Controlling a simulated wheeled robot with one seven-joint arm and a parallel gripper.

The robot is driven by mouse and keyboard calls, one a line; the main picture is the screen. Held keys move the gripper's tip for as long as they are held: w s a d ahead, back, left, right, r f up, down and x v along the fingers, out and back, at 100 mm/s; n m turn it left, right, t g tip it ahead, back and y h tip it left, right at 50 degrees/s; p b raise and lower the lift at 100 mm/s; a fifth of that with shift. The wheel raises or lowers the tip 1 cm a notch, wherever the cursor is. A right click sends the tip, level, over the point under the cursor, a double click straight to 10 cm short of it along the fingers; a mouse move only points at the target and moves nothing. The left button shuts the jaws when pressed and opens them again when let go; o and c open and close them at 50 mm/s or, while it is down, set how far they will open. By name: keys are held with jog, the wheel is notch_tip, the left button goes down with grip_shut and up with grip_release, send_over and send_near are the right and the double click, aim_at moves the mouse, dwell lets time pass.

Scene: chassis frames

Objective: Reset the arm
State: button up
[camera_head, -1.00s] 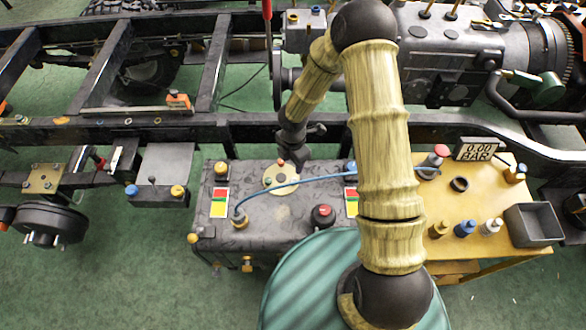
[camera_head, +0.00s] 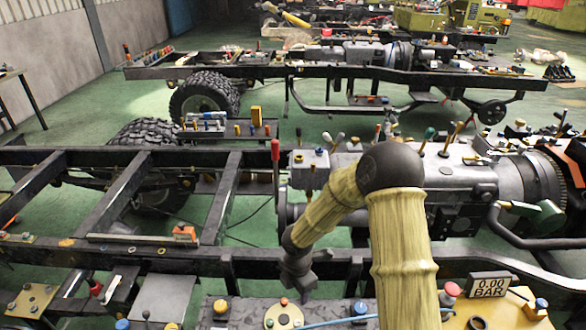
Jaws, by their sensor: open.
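My arm, with pale ribbed sleeves and dark joints, rises from the lower right of the head view and bends at a dark elbow. Its forearm slopes down to the left. My gripper (camera_head: 298,286) is small and dark and points down. It is open, with nothing seen between its fingers. In the picture it overlaps the near chassis rail (camera_head: 240,262), just behind the grey box (camera_head: 245,312). I cannot tell how high it is above them.
The near chassis frame, with an engine and gearbox (camera_head: 455,185), lies close behind the arm. A red-handled lever (camera_head: 275,165) stands left of the elbow. A gauge display (camera_head: 488,286) is at the lower right. Another chassis (camera_head: 330,72) stands farther back, with green floor between.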

jog(key=s+d+r+m+t, duration=0.1)
jog(key=s+d+r+m, duration=0.5)
jog(key=r+m, duration=0.4)
jog(key=s+d+r+m+t+p, duration=0.1)
jog(key=s+d+r+m, duration=0.6)
jog(key=m, duration=0.8)
jog(key=shift+d+r+t+p, duration=0.15)
jog(key=shift+r+t+p, duration=0.15)
jog(key=shift+r, duration=1.05)
